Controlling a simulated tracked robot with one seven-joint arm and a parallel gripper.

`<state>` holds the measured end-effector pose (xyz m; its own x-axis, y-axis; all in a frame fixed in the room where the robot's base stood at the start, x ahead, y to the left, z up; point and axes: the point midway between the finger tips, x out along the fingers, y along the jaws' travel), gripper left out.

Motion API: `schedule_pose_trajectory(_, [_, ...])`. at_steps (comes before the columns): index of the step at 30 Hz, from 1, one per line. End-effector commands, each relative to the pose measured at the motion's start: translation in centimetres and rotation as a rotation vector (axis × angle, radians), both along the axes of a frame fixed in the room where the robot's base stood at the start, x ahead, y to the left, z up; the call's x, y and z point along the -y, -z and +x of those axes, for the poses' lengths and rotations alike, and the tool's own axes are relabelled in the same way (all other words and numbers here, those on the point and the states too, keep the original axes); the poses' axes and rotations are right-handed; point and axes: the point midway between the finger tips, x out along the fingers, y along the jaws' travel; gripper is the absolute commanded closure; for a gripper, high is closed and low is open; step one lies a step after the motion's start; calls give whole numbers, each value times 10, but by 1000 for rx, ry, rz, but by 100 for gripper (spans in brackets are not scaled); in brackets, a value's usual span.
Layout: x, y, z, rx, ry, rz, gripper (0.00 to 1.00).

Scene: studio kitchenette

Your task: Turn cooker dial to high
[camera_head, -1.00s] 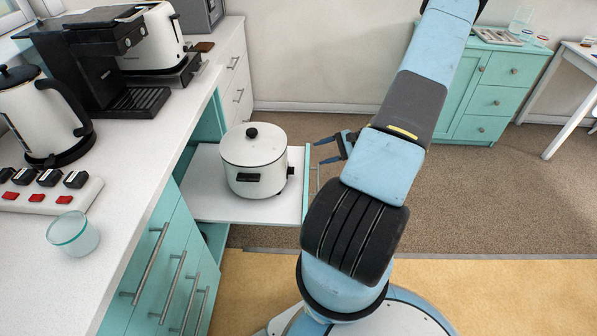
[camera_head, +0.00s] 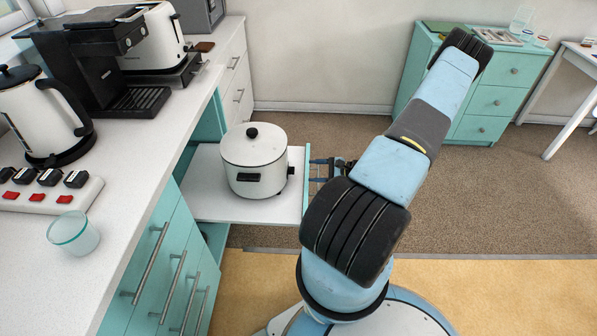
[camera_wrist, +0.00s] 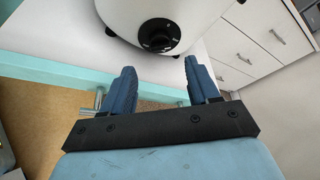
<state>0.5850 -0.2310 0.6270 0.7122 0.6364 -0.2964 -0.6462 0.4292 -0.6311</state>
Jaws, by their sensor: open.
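The cooker (camera_head: 254,163) is a white round pot with a lid and a black knob on top. It stands on a pulled-out white shelf (camera_head: 205,200). Its black dial (camera_wrist: 158,36) faces my gripper in the wrist view; the dial's setting is too small to read. My gripper (camera_head: 314,171) is at the shelf's right edge, right of the cooker. In the wrist view my gripper (camera_wrist: 164,75) has its two blue fingers apart and empty, with the dial ahead between them. The fingers do not appear to touch the dial.
The shelf front has a teal edge (camera_head: 306,185) with a metal handle (camera_wrist: 99,100) close to the left finger. The counter (camera_head: 150,170) on the left holds a kettle (camera_head: 45,115), a coffee machine (camera_head: 110,65) and a glass cup (camera_head: 73,234). Carpet right of my arm is clear.

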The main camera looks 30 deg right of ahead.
Motion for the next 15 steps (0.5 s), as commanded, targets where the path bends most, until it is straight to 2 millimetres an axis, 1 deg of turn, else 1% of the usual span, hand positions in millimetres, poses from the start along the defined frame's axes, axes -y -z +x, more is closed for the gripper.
schedule_pose_trajectory(1, [-7,3,7,1,-4,1,40])
schedule_pose_trajectory(6, [-25,11,27,0,-3,1,40])
schedule_pose_trajectory(12, [-41,19,45,0,-2,0,40])
schedule_pose_trajectory(15, [-45,21,50,0,-1,-1,40])
